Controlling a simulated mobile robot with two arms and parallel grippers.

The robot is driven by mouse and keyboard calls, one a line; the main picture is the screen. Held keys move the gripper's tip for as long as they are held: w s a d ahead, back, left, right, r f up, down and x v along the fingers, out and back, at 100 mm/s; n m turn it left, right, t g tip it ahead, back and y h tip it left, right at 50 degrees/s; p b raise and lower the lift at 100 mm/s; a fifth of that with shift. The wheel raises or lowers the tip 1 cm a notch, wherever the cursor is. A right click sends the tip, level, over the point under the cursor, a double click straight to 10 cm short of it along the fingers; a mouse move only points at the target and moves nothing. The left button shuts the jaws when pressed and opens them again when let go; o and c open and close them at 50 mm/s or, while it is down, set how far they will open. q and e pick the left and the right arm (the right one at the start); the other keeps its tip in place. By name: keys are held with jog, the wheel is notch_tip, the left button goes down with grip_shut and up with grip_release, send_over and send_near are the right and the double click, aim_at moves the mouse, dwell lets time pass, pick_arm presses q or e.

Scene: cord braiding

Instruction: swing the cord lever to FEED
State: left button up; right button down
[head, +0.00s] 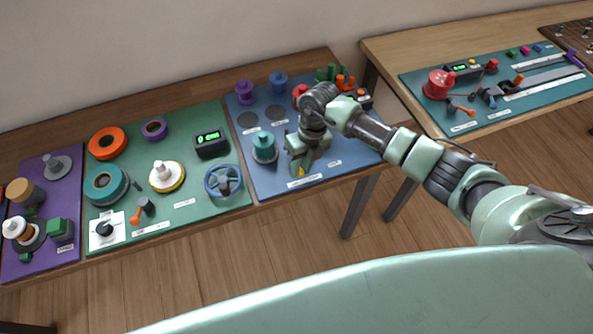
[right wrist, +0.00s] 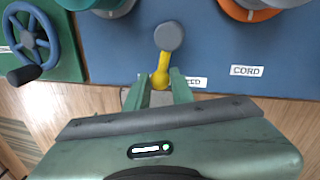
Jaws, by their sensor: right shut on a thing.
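The cord lever shows in the right wrist view as a yellow arm (right wrist: 161,66) running from a round grey pivot (right wrist: 169,36) toward my gripper. My right gripper (right wrist: 161,80) is shut on the yellow handle end, with one green finger on each side. In the head view my right gripper (head: 298,166) points down at the front of the blue board, and only a small yellow bit of the lever (head: 301,171) shows there. A white label (right wrist: 194,82), partly hidden by a finger and ending in "EED", lies just right of the handle. My left gripper is out of view.
A "CORD" label (right wrist: 246,71) sits farther right on the blue board (head: 262,182). A teal spool (head: 264,148) stands left of my right gripper. A blue handwheel (head: 223,181) stands on the green board to the left. Another table with a teal board is at right.

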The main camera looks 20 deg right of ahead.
jog(key=d+n+b, duration=0.1)
jog(key=n+b, duration=0.1)
jog(key=d+n+b, duration=0.1)
jog(key=n+b, duration=0.1)
jog(key=b, duration=0.1)
jog(key=d+n+g+b, duration=0.1)
jog(key=n+b, duration=0.1)
jog(key=shift+w+f+h, duration=0.25)
jog(key=shift+w+h, duration=0.05)
jog(key=shift+w+d+r+n+b, duration=0.15)
jog(key=shift+d+n+b, duration=0.1)
jog(key=shift+n+b, duration=0.55)
jog(key=shift+w+d+r+n+b, duration=0.1)
jog(key=shift+w+d+n+b, duration=0.1)
jog(key=shift+n+b, duration=0.6)
jog(key=c, duration=1.2)
grip_release()
jog(key=shift+c, duration=0.2)
notch_tip(320, 180, up, 8)
jog(key=w+b, duration=0.1)
jog(key=b, duration=0.1)
jog(key=shift+d+f, duration=0.15)
jog(key=shift+d, duration=0.3)
